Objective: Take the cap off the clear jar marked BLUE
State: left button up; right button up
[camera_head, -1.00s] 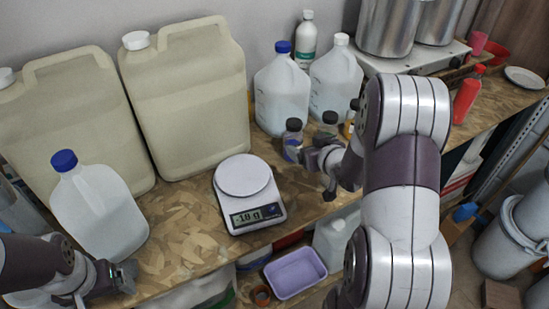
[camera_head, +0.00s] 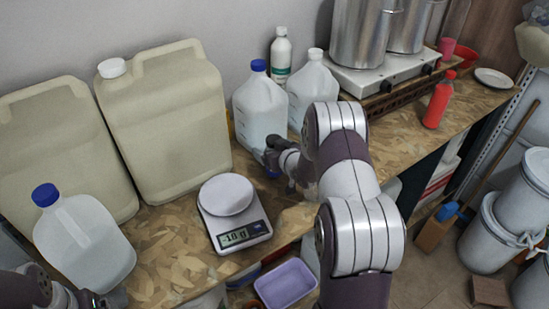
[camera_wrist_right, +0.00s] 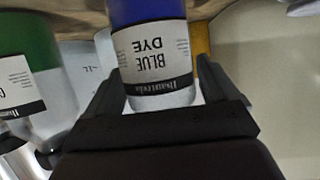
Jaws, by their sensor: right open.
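The clear jar marked BLUE DYE (camera_wrist_right: 152,52) stands between my right gripper's fingers in the right wrist view. Its label appears upside down there, with blue contents towards the top of the picture. Its cap is hidden behind the gripper body. My right gripper (camera_wrist_right: 162,88) is open, a finger on each side of the jar; I cannot tell whether they touch it. In the head view the right gripper (camera_head: 271,160) is beside the blue-capped jug and largely covers the jar. My left gripper (camera_head: 98,299) is at the bottom left edge, partly cut off; its opening is unclear.
A jar with green contents (camera_wrist_right: 28,42) stands close beside the blue one. A blue-capped jug (camera_head: 261,108) and a white-capped jug (camera_head: 312,88) are behind. The scale (camera_head: 233,215) is left of the right gripper, and large canisters (camera_head: 165,125) stand along the wall.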

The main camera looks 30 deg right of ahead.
aim_at(272, 135)
jog(key=shift+s+a+r, duration=0.1)
jog(key=c, duration=1.1)
jog(key=shift+c, duration=0.2)
notch_tip(272, 135, up, 10)
jog(key=shift+b, duration=0.5)
jog(key=shift+o, duration=1.4)
jog(key=c, duration=0.7)
jog(key=shift+o, duration=0.2)
